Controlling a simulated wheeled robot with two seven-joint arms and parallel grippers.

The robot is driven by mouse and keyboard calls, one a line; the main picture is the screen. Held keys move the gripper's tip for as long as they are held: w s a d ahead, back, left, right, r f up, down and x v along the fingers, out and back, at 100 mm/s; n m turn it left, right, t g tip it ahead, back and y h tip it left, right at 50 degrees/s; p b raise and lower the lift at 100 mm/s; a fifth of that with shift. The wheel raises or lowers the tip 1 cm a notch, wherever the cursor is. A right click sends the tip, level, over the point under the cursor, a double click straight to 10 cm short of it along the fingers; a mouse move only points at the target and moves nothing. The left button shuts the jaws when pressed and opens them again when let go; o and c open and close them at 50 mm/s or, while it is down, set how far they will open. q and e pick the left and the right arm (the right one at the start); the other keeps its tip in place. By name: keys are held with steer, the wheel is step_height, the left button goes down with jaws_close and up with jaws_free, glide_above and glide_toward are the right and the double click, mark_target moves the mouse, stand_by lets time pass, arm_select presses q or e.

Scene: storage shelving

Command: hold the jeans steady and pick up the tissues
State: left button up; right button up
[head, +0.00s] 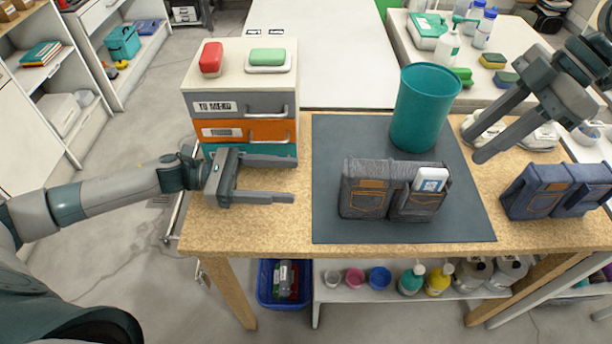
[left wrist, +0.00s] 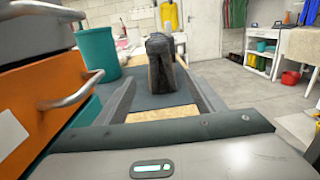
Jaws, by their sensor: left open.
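The dark grey jeans (head: 366,196) stand folded upright on the dark mat in the middle of the table. A white and blue tissue pack (head: 430,180) sticks out of the top of their right part. My left gripper (head: 293,179) is open and empty, left of the jeans and clear of them, its fingers pointing right. The left wrist view shows the jeans (left wrist: 160,65) end-on, ahead between the open fingers; the tissues cannot be made out there. My right gripper (head: 476,146) is open and empty, above the table to the right of the teal bin and the jeans.
A drawer unit (head: 232,105) with a red and a green item on top stands just behind my left gripper. A teal bin (head: 425,110) stands behind the jeans on the mat (head: 335,137). The mat's front strip is clear.

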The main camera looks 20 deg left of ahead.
mark_target(365, 183)
arm_select(q)
steer(key=shift+d, duration=0.1)
steer(key=x, duration=1.7)
steer(key=shift+d+r, duration=0.1)
